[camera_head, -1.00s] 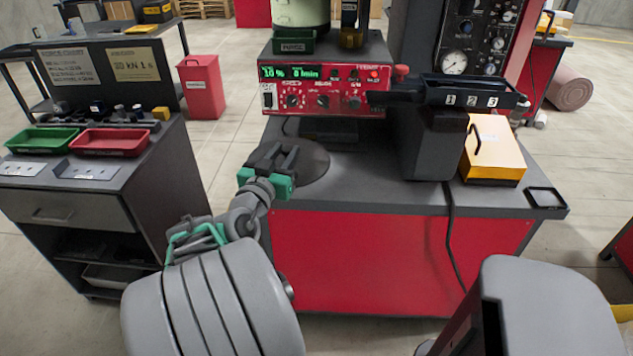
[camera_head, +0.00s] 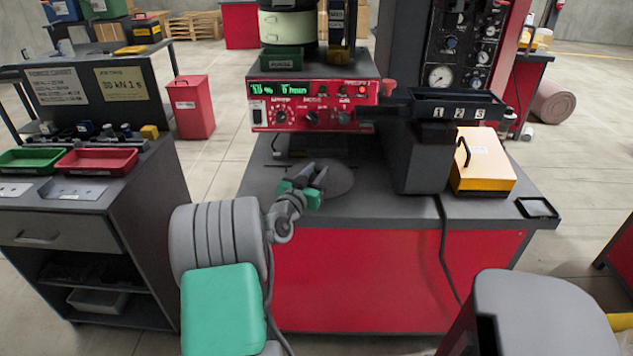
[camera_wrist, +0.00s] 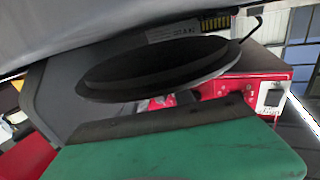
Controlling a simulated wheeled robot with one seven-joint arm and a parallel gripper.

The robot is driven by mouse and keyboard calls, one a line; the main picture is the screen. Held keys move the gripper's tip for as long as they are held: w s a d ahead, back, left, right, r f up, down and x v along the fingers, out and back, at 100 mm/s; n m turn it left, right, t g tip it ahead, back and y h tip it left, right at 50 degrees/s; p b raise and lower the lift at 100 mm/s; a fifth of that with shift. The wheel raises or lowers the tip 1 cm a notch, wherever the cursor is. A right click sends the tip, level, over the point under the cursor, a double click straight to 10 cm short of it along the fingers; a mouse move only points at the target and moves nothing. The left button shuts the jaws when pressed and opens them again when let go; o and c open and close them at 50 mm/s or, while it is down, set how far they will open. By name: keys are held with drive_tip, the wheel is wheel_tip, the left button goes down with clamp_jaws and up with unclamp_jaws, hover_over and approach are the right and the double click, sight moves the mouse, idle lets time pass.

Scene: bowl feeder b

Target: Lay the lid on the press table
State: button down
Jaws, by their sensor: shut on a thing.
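A round dark grey lid (camera_head: 338,180) shows at the tips of my gripper (camera_head: 315,176) in the head view. My gripper is shut on the lid near its edge. In the wrist view the lid (camera_wrist: 160,68) is a wide dark ellipse just past the green part of my gripper (camera_wrist: 180,150). The press table (camera_head: 390,208) has a grey top and a red front. The lid is over the left part of this top, in front of the red control box. I cannot tell whether it touches the top.
The red control box (camera_head: 315,117) stands behind the lid. A dark block (camera_head: 420,160) under a numbered tray (camera_head: 455,106) stands to the right, with a yellow box (camera_head: 482,165) beyond. A side bench (camera_head: 150,190) with red and green trays is at the left.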

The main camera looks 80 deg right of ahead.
drive_tip(key=shift+f, duration=1.4)
drive_tip(key=shift+f, duration=0.1)
drive_tip(key=shift+f+b, duration=0.1)
drive_tip(key=shift+b, duration=0.3)
drive_tip(key=c, duration=1.1)
unclamp_jaws()
drive_tip(key=shift+o, duration=0.2)
drive_tip(key=shift+r+p, duration=0.25)
drive_tip(key=shift+p, duration=0.1)
drive_tip(key=w+a+b, duration=0.1)
drive_tip(key=w+a, duration=0.1)
drive_tip(key=a, duration=1)
drive_tip(key=shift+f, duration=0.1)
